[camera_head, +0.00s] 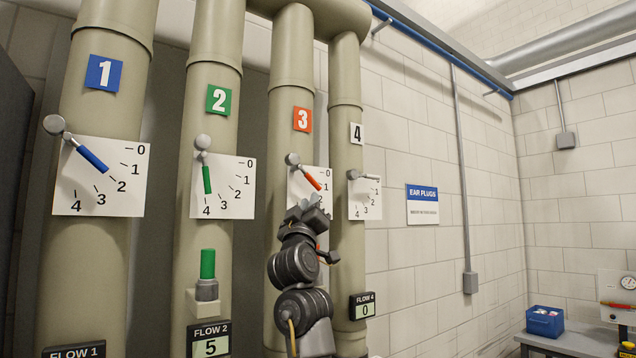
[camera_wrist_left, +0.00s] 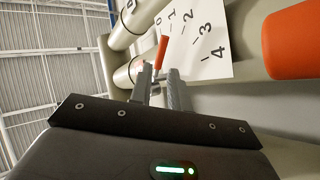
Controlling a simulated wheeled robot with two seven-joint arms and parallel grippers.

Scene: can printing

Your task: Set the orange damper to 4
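The orange damper lever (camera_head: 312,181) is on the pipe marked 3, in front of a white dial plate (camera_head: 296,188). It slants down to the right, roughly toward 1 to 2; the exact mark is hard to read. In the left wrist view the orange lever (camera_wrist_left: 162,52) stands just beyond the fingertips, and the dial (camera_wrist_left: 212,70) shows its marks up to 4. My left gripper (camera_head: 308,210) is just below the lever and partly covers the dial's lower marks. Its fingers (camera_wrist_left: 160,72) are apart with nothing clearly between them. My right gripper is not in view.
Other pipes carry a blue lever (camera_head: 92,159), a green lever (camera_head: 207,180) and a grey lever (camera_head: 366,177). A thick orange cylinder (camera_wrist_left: 296,42) is at the right of the left wrist view. A blue box (camera_head: 545,321) sits on a bench at far right.

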